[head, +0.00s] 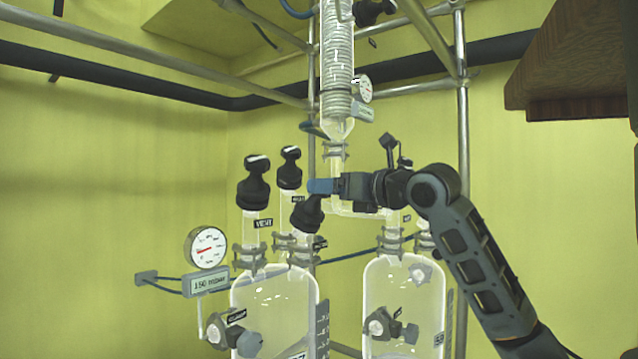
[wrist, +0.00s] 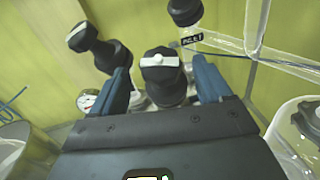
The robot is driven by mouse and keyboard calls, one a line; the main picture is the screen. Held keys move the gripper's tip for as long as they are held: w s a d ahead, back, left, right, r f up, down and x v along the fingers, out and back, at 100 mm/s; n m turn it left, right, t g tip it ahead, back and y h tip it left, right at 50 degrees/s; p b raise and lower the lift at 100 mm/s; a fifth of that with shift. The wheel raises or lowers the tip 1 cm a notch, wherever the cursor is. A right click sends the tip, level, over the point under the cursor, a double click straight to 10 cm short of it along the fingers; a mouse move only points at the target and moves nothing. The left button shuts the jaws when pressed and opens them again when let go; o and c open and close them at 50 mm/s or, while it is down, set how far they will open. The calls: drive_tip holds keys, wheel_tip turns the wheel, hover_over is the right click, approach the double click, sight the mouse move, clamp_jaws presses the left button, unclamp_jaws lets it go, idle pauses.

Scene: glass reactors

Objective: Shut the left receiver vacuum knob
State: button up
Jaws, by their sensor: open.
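The left receiver (head: 273,305) is a clear glass vessel with several necks, some carrying black knobs. The black knob on its right neck (head: 307,213) leans right; its label is too small to read, so I cannot confirm it as the vacuum knob. My gripper (head: 320,186), with blue fingers, is at the top of this knob. In the wrist view my gripper (wrist: 160,88) is open, with a black knob (wrist: 162,75) between its fingers, apparently the same one. Its white bar lies roughly crosswise. Contact with the fingers cannot be told.
The vent knob (head: 255,185) and inlet knob (head: 290,170) stand close by on the left. A pressure gauge (head: 207,247) is at far left. A second glass receiver (head: 403,300) stands right. A glass coil column (head: 338,70) and metal pipes are above; a wooden shelf (head: 585,70) overhangs upper right.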

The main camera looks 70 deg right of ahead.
drive_tip(key=shift+p+x, duration=0.45)
drive_tip(key=shift+x, duration=1.3)
drive_tip(key=c, duration=1)
drive_tip(key=shift+o, duration=0.2)
